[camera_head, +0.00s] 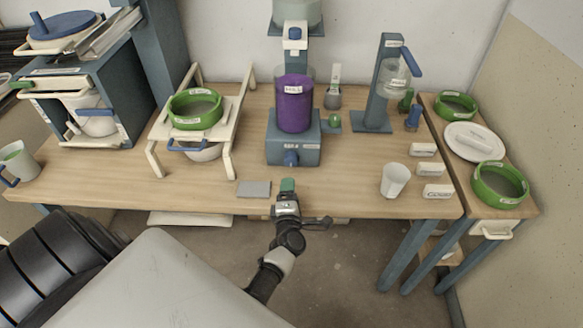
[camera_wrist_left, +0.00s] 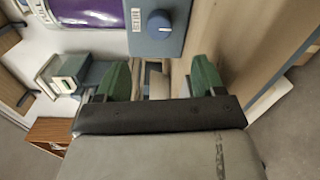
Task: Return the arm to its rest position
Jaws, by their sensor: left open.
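My left gripper (camera_head: 288,186) shows at the front edge of the wooden table (camera_head: 350,185), with its green fingertips just below the blue mixer base. In the left wrist view the two green fingers (camera_wrist_left: 161,80) stand apart with nothing held between them. My left forearm comes up from the bottom of the head view. The blue base with a round knob (camera_wrist_left: 158,25) shows just beyond the fingers in the wrist view. My right gripper does not show.
A purple container (camera_head: 294,104) stands on the blue base (camera_head: 293,150). A grey plate (camera_head: 254,188) lies left of the gripper, a white cup (camera_head: 395,180) to the right. A white rack (camera_head: 232,125) holds a green-rimmed sieve (camera_head: 195,108). Floor in front of the table looks clear.

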